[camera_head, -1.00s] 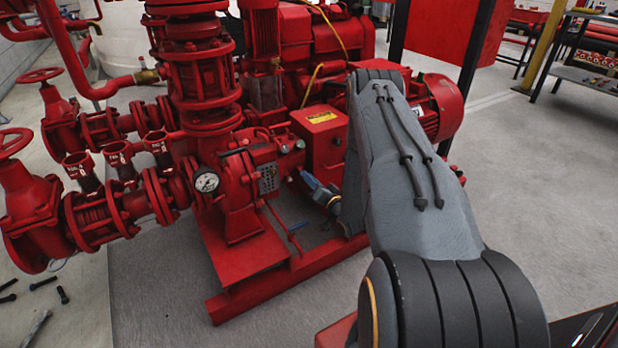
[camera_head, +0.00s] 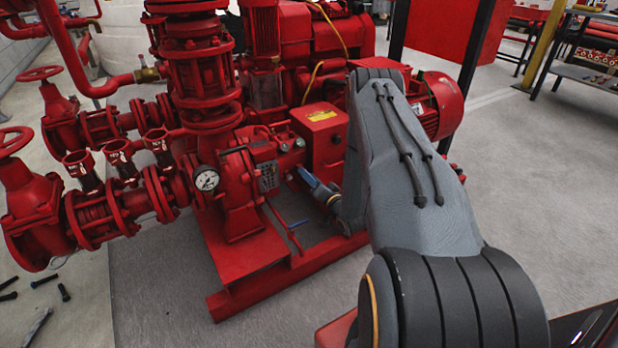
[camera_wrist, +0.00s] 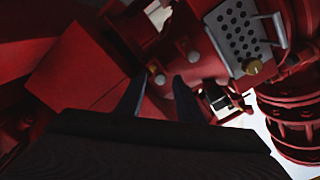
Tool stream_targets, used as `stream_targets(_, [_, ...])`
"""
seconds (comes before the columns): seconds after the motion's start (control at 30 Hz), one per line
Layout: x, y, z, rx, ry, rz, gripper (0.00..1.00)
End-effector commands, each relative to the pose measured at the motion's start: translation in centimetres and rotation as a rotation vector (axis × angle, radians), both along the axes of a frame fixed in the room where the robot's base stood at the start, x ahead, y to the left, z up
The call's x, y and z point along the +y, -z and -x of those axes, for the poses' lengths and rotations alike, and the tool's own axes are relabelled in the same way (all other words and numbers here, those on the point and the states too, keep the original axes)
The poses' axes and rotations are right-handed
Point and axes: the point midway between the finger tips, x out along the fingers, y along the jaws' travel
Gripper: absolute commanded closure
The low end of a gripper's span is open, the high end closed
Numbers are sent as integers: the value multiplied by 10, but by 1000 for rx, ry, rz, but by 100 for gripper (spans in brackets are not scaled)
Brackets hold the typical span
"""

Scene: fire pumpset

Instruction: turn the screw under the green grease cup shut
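I see no green grease cup in either view, and no screw that I can tell is the one under it. My gripper (camera_head: 309,178) is at the side of the red pump housing (camera_head: 240,205), just left of the red box with the yellow label. In the wrist view my gripper (camera_wrist: 160,82) has its two dark fingers apart, with a small grey rounded fitting (camera_wrist: 160,79) showing between the tips. I cannot tell whether they touch it. A second grey fitting (camera_wrist: 193,57) is up and right of it. A brass-coloured knob (camera_wrist: 253,66) sits below a perforated grey plate (camera_wrist: 238,28).
The red box (camera_head: 321,130) stands close beside my gripper. A pressure gauge (camera_head: 206,180) and valves with red handwheels (camera_head: 14,142) are to the left. The floor (camera_head: 545,200) at the right is clear.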

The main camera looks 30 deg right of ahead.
Motion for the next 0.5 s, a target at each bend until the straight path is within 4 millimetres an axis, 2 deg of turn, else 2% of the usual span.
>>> stream_targets(0.17, [0,-1,5,0,0,0,67])
stream_targets(0.5, [-3,-1,57,1,3,-1,67])
